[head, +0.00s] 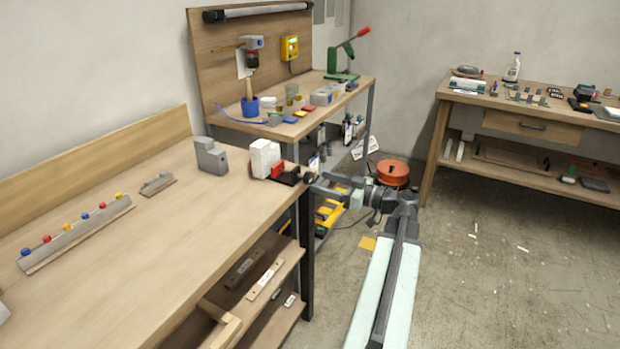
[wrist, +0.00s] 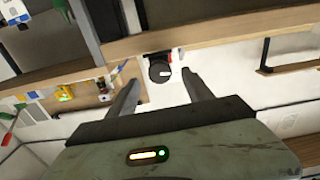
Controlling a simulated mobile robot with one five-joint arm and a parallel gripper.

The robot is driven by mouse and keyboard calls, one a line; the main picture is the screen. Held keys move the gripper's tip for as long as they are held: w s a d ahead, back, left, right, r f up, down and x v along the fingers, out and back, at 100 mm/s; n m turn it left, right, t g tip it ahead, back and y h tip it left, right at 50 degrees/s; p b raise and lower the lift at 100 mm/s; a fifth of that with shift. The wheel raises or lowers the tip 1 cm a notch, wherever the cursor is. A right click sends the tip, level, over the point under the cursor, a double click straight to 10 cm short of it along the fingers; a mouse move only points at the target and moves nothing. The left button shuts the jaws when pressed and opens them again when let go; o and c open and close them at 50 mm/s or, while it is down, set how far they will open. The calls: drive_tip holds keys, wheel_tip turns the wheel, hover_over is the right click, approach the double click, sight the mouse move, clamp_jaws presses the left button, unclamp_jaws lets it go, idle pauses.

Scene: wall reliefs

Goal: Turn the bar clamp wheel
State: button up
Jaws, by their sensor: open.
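The bar clamp wheel is a dark round knob (wrist: 159,70) with a small white mark on its face in the wrist view. It shows in the head view (head: 310,175) at the workbench's right edge, beside the clamp's red part (head: 278,169) and a white block (head: 262,157). My gripper (wrist: 161,79) is open and empty, its two fingers on either side of the wheel in the wrist picture. It shows in the head view (head: 322,185) close to the wheel. I cannot tell whether the fingertips reach around the wheel; no contact is visible.
A second bench (head: 340,88) with tools stands behind. An orange reel (head: 393,172) lies on the floor. Open floor (head: 500,260) is at right.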

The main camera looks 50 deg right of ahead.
sight(312, 179)
drive_tip(key=x, duration=0.5)
drive_tip(key=shift+w, duration=0.25)
clamp_jaws()
drive_tip(key=shift+m, duration=0.3)
drive_tip(key=shift+m, duration=2.8)
